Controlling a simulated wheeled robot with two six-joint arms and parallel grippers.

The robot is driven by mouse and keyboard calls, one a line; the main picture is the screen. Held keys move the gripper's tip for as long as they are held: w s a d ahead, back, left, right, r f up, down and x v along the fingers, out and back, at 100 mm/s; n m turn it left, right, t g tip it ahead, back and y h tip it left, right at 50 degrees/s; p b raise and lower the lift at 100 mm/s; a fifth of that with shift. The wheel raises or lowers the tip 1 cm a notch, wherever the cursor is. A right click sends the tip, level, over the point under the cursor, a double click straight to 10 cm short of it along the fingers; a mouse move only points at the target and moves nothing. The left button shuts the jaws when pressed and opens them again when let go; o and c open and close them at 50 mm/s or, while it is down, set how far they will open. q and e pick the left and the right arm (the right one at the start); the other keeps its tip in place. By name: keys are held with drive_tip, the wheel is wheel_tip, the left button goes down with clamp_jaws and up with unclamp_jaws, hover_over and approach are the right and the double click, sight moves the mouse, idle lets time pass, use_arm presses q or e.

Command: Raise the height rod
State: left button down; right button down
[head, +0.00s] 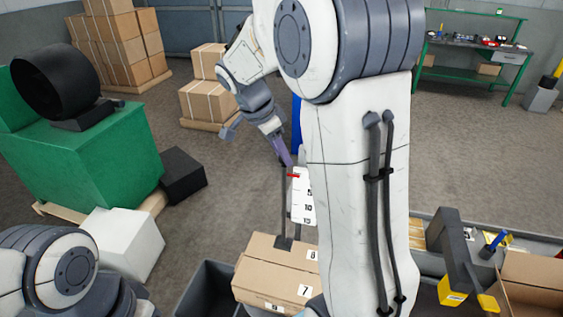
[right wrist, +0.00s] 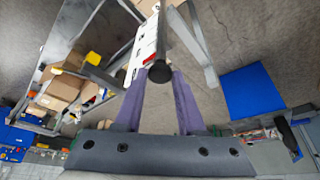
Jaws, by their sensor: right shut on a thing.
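The height rod (head: 283,205) is a thin dark upright rod beside a white scale plate (head: 303,197) with numbers and a red mark. My right gripper (head: 288,162) reaches down to the rod's top with its purple fingers. In the right wrist view the rod's round black end (right wrist: 160,72) sits between the fingers, which are closed on it. The white plate also shows there (right wrist: 146,45), next to the rod. My right arm hides part of the plate's surroundings in the head view. My left arm shows at the lower left, but its gripper is out of view.
Numbered cartons (head: 275,268) stand close below the rod. A dark open bin (head: 208,291) is left of them. A dark grey and yellow device (head: 452,255) stands at the right. A green cabinet (head: 95,165) is on the left, with open floor behind.

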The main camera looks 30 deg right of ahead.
drive_tip(key=shift+w+r, duration=0.1)
drive_tip(key=shift+r, duration=0.5)
drive_tip(key=c, duration=0.5)
unclamp_jaws()
drive_tip(key=shift+a+r, duration=0.2)
drive_tip(key=shift+r, duration=0.1)
drive_tip(key=b+v, duration=0.2)
drive_tip(key=v, duration=0.7)
drive_tip(key=shift+r, duration=0.3)
drive_tip(key=shift+a+f, duration=0.1)
drive_tip(key=shift+a, duration=0.05)
